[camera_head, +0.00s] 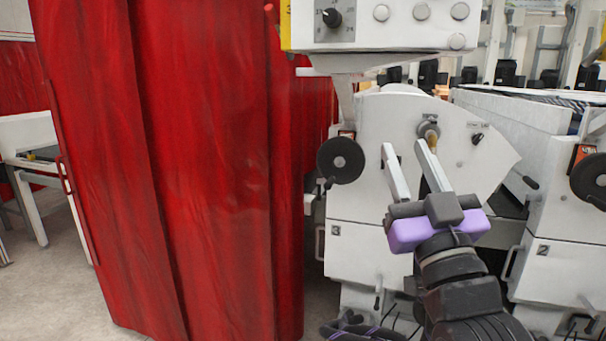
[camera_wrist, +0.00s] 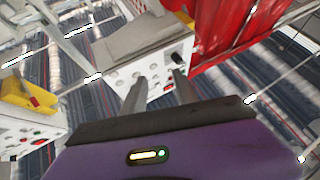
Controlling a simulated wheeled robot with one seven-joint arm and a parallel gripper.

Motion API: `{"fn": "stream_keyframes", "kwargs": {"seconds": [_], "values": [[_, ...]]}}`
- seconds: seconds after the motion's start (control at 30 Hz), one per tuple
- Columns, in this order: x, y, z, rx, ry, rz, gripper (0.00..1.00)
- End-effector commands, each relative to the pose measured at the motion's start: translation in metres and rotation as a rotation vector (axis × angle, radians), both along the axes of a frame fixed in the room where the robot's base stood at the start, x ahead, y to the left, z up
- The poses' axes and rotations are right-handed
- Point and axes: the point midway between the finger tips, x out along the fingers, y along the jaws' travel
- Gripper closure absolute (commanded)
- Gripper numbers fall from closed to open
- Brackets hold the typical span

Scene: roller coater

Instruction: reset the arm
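My gripper (camera_head: 403,147) is raised in front of the white machine (camera_head: 365,205) in the head view. Its two long grey fingers point up and stand apart, with nothing visible between them. Behind the right finger is a round metal knob with a brass-coloured part (camera_head: 429,131) on the machine; I cannot tell whether they touch. In the wrist view my gripper (camera_wrist: 158,78) also shows its fingers apart. Beyond the tips there is a white control box (camera_wrist: 150,90) with a black knob (camera_wrist: 176,57).
A red curtain (camera_head: 180,170) hangs close on the left. The control panel (camera_head: 375,22) with a dial and buttons is above my gripper. A black handwheel (camera_head: 341,160) is to its left, and another machine unit (camera_head: 560,250) stands to its right. Open floor (camera_head: 45,285) lies at far left.

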Motion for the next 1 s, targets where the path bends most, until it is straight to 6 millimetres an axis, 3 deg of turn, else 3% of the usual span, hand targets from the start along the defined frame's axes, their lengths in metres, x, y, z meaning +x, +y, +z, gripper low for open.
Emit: {"fn": "stream_keyframes", "kwargs": {"seconds": [0.03, 0.1, 0.4, 0.7, 1.0], "values": [[-0.008, -0.002, -0.025, 0.015, 0.019, 0.002, 0.65], [-0.020, -0.006, -0.052, 0.032, 0.034, 0.002, 0.65], [-0.088, -0.021, -0.156, 0.092, 0.116, -0.012, 0.65], [-0.172, -0.033, -0.239, 0.123, 0.235, -0.036, 0.65], [-0.262, -0.043, -0.302, 0.123, 0.407, -0.066, 0.65]]}}
